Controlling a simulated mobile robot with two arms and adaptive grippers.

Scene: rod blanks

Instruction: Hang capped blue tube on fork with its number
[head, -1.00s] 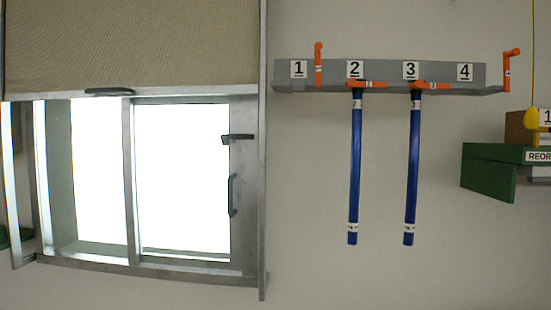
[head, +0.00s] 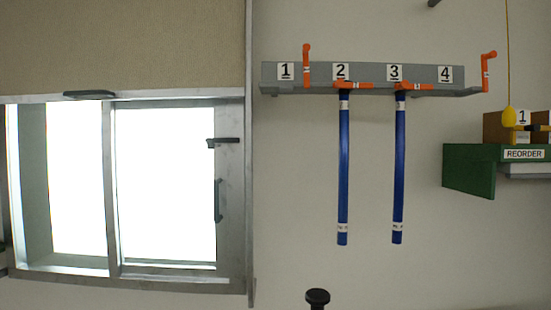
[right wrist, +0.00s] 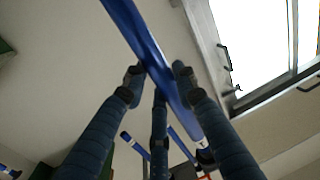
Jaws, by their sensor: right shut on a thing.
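My right gripper (right wrist: 158,78) is shut on a blue tube (right wrist: 150,50), which runs slantwise between its fingers in the right wrist view. The tube's lower end there looks dark; its number is not readable. A grey rack (head: 375,73) on the wall carries number plates 1 to 4. Blue tubes hang at plate 2 (head: 343,170) and plate 3 (head: 399,170), with orange levers lying sideways above them. The levers beside plate 1 (head: 306,65) and plate 4 (head: 488,70) stand up, and no tubes hang there. A black cap-like piece (head: 318,297) shows at the head view's bottom edge.
A window with a metal frame (head: 230,240) and a blind (head: 130,45) fills the left. At the right a green REORDER bin (head: 470,170) holds boxes, and a yellow pull (head: 509,113) hangs on a cord. The wall below the rack is otherwise clear.

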